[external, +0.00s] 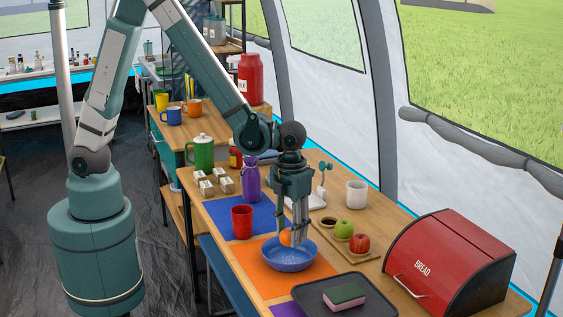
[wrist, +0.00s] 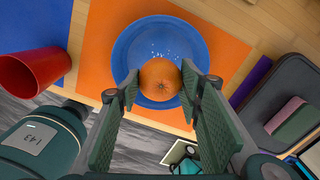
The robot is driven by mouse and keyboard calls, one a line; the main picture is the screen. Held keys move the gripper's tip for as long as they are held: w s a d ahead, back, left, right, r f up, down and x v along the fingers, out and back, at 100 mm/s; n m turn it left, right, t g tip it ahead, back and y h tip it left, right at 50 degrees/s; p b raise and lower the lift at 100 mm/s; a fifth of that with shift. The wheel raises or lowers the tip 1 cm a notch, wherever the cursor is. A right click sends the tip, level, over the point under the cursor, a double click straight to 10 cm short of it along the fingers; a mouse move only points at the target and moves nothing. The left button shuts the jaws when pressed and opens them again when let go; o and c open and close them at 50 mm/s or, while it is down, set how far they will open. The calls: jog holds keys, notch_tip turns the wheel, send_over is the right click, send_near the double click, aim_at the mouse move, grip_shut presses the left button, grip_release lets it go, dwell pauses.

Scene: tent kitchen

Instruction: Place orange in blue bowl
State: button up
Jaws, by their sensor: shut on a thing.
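The orange (external: 286,237) is between the fingers of my gripper (external: 294,238), which is shut on it. It also shows in the wrist view (wrist: 160,80), between the two fingertips (wrist: 160,88). The blue bowl (external: 290,259) sits on the orange mat and is directly below the orange. In the wrist view the bowl (wrist: 128,42) surrounds the orange, and its inside is otherwise empty. I cannot tell whether the orange touches the bowl; it looks at or just above the rim.
A red cup (external: 242,222) stands left of the bowl on a blue mat. A dark tray (external: 375,304) with a sponge (external: 345,295) lies in front. A wooden board with a green apple (external: 343,229) and a red apple (external: 359,243) is to the right, before a red bread box (external: 445,265).

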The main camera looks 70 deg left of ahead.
jog(key=shift+f, duration=0.95)
jog(key=shift+f+b, duration=0.6)
jog(key=shift+f, duration=1.25)
jog(key=shift+f, duration=0.2)
jog(key=o, duration=0.9)
jog(key=shift+r, duration=0.2)
jog(key=shift+r+p, duration=1.3)
jog(key=shift+r, duration=4.7)
